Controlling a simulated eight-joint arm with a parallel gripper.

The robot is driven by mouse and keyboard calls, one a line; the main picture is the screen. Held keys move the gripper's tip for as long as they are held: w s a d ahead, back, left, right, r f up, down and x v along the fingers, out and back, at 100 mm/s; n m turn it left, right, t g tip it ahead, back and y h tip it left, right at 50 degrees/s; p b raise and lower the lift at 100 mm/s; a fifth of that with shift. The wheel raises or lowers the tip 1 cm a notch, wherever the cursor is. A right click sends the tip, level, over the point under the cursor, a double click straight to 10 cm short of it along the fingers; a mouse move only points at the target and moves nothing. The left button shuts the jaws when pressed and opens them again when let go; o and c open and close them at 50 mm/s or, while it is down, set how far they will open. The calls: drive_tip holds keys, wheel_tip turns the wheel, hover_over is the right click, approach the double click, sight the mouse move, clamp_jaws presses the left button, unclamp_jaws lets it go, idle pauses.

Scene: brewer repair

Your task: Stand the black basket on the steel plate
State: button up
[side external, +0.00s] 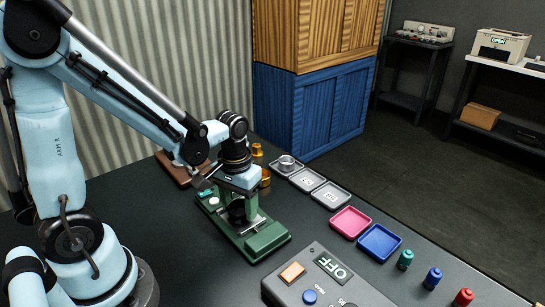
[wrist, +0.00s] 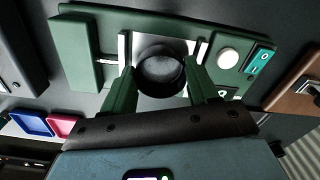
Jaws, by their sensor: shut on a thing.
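The black basket (wrist: 160,72) shows in the wrist view as a dark round cup between my two green fingers. My gripper (wrist: 161,80) is shut on it. In the side view my gripper (side external: 238,207) points down over the green brewer base (side external: 264,243), and the basket is a small dark shape partly hidden by the hand. The steel plate (wrist: 180,46) shows as bright metal around the basket in the wrist view. The basket is over the plate; I cannot tell whether its bottom touches it.
The base carries a white round button (wrist: 228,58) and a teal switch (wrist: 261,60). A grey control box reading OFF (side external: 325,285) stands in front. Pink (side external: 350,222) and blue trays (side external: 379,243), small grey trays (side external: 307,180) and gold pieces (side external: 257,150) stand nearby.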

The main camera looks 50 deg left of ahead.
drive_tip(key=shift+f, duration=0.1)
drive_tip(key=o, duration=1.1)
drive_tip(key=shift+o, duration=1)
drive_tip(key=shift+o, duration=0.2)
drive_tip(key=shift+d, duration=0.1)
wheel_tip(320, 180, up, 7)
drive_tip(key=r+m+t, duration=0.1)
drive_tip(key=t, duration=0.1)
drive_tip(key=d+r+m+t, duration=0.1)
drive_tip(key=r+t, duration=0.1)
drive_tip(key=d+r+m+t, duration=0.1)
drive_tip(key=t, duration=0.2)
drive_tip(key=shift+s+d+r+m, duration=0.15)
drive_tip(key=shift+s+d+m, duration=0.05)
drive_tip(key=shift+s+m, duration=0.2)
